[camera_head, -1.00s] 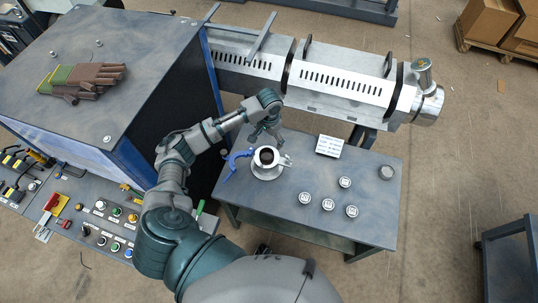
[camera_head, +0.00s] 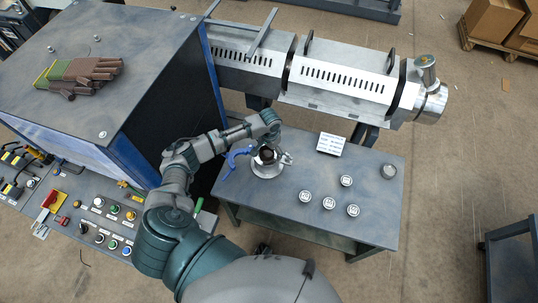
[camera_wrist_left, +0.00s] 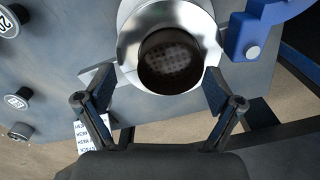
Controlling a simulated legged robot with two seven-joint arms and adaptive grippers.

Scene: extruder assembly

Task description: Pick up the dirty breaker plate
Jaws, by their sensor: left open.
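The dirty breaker plate appears as a dark, perforated disc (camera_wrist_left: 172,60) inside a dark round opening in the left wrist view. A shiny metal flanged holder (camera_wrist_left: 128,58) surrounds it; the holder (camera_head: 267,172) also stands on the small table in the head view. My left gripper (camera_head: 268,146) is over the holder, partly hiding it. In the left wrist view my left gripper (camera_wrist_left: 158,88) is open, with its fingers to either side of the opening's near edge. Nothing is held between them. Whether the fingers touch the holder cannot be told. My right gripper is not in view.
A blue clamp (camera_head: 236,157) is beside the holder. The grey table (camera_head: 270,203) also bears several small labelled round pieces (camera_head: 329,203), a white label card (camera_head: 331,144) and a round grey piece (camera_head: 389,171). The extruder barrel (camera_head: 340,80) lies behind; a large cabinet (camera_head: 110,75) stands left.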

